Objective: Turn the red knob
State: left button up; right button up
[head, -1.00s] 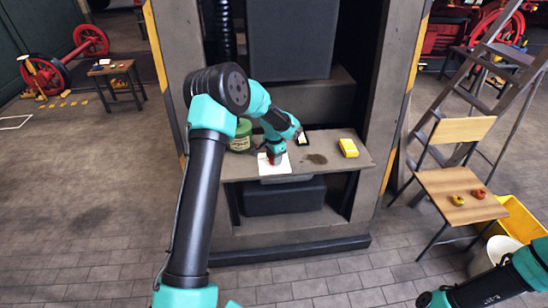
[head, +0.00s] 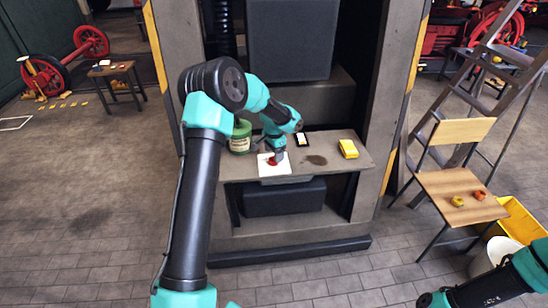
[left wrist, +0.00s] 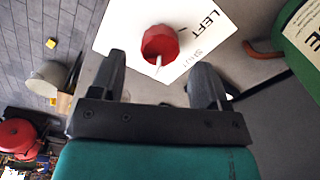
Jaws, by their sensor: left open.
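The red knob (left wrist: 160,44) sits on a white sheet (left wrist: 121,24) printed with "LEFT" and has a pale pointer line. In the head view the knob (head: 272,161) shows as a small red spot on the sheet (head: 266,170), on the workbench shelf. My left gripper (left wrist: 160,75) is open, with one finger on each side of the picture and the knob beyond the gap between them. In the head view the left gripper (head: 279,155) is right at the knob and partly hides it. Contact cannot be told. My right gripper is not clearly seen; only part of that arm shows at lower right.
A green canister (head: 241,137) stands left of the sheet. A wooden chair (head: 450,190) holding small yellow and red items stands further right.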

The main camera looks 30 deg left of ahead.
pick_arm(q)
notch_tip(320, 180, up, 14)
dwell(0.4)
jog(key=shift+s, duration=0.1)
dwell(0.3)
